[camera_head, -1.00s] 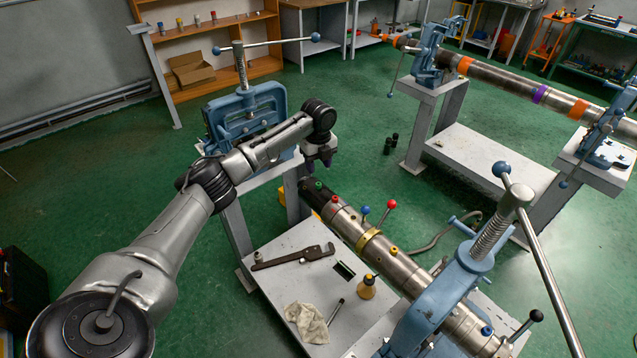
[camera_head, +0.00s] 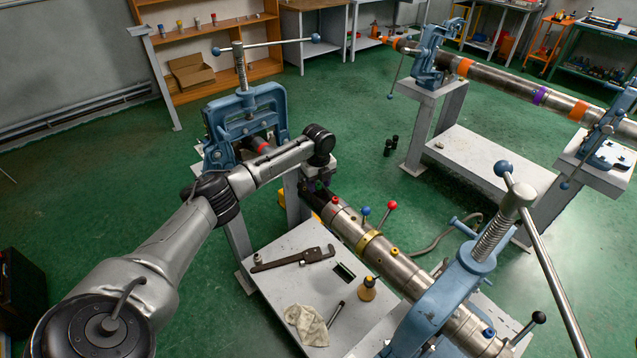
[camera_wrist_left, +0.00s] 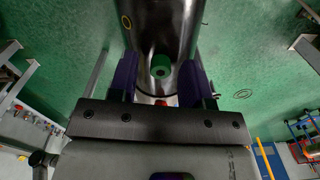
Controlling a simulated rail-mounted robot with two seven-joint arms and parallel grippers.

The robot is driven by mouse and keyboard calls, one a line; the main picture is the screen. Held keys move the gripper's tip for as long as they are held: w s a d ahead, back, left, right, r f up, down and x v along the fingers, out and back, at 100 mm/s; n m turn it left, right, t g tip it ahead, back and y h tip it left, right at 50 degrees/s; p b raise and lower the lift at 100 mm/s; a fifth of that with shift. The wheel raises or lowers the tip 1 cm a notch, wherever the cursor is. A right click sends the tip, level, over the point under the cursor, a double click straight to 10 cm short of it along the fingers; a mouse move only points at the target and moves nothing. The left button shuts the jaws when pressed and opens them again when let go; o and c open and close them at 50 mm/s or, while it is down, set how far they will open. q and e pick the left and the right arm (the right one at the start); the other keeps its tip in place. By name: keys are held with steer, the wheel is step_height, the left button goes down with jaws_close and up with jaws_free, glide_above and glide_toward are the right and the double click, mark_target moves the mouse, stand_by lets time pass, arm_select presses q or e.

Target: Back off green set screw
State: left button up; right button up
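The green set screw (camera_wrist_left: 160,66) stands on the dark end of the pipe (camera_wrist_left: 160,25) in the left wrist view, with a dark socket in its middle. My left gripper (camera_wrist_left: 158,76) is open, with one purple finger on each side of the screw and a visible gap to it. In the head view my left gripper (camera_head: 319,184) is at the black far end of the clamped pipe (camera_head: 343,221) and mostly hides the screw there. My right gripper is not in view.
Blue (camera_head: 364,211) and red (camera_head: 391,205) ball-ended levers and a brass collar (camera_head: 368,241) are further along the pipe. A blue vise (camera_head: 440,300) clamps it.

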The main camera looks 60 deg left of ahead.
arm_select(q)
jaws_close()
steer(key=shift+r+n+p, duration=0.2)
steer(key=shift+n+p, duration=0.1)
steer(key=shift+p, duration=0.2)
steer(key=n+p, duration=0.5)
steer(key=p, duration=0.2)
steer(key=shift+r, duration=0.1)
steer(key=n+p, duration=0.3)
steer(key=n, duration=0.2)
steer(key=n+p, duration=0.2)
steer(key=n, duration=0.2)
steer(key=shift+p, duration=0.4)
steer(key=n, duration=0.2)
steer(key=n+p, duration=0.1)
steer(key=n, duration=0.1)
steer(key=n+p, duration=0.1)
steer(key=shift+f+n, duration=0.25)
steer(key=shift+n, duration=0.15)
steer(key=n+p, duration=0.1)
steer(key=n, duration=0.4)
steer(key=shift+n, duration=0.3)
steer(key=n, duration=0.6)
steer(key=shift+f+p, duration=0.1)
steer(key=shift+p, duration=0.25)
steer(key=n, duration=0.4)
steer(key=shift+n, duration=0.8)
